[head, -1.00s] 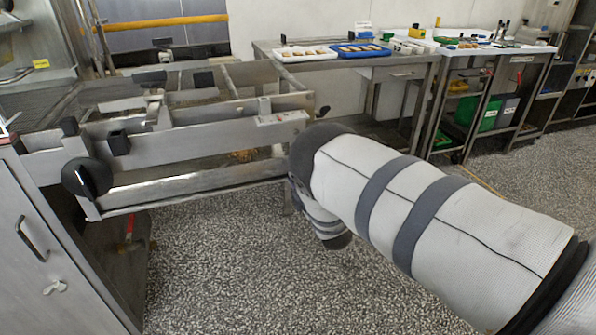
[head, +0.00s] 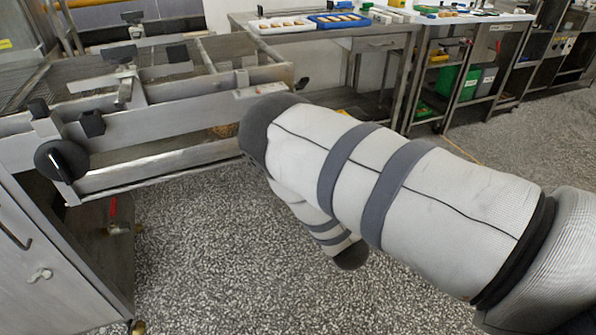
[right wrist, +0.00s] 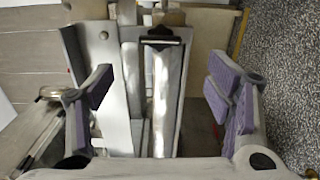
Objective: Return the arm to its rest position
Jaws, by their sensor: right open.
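My right arm (head: 400,190) comes into the head view from the right in its white and grey sleeve, bent at the elbow beside the steel machine frame. Its gripper is hidden in the head view. In the right wrist view my right gripper (right wrist: 162,100) is open, with purple-padded fingers wide apart and nothing held between them. Steel bars and plates of the machine frame (right wrist: 165,95) lie beyond and between the fingers; I cannot tell how far. My left gripper is not in view.
The steel machine frame (head: 170,117) with a black knob (head: 62,160) stands at the left, close to my right elbow. A steel table (head: 325,34) with a white tray (head: 280,26) and a blue tray (head: 338,20) stands behind. The speckled floor (head: 215,240) in front is clear.

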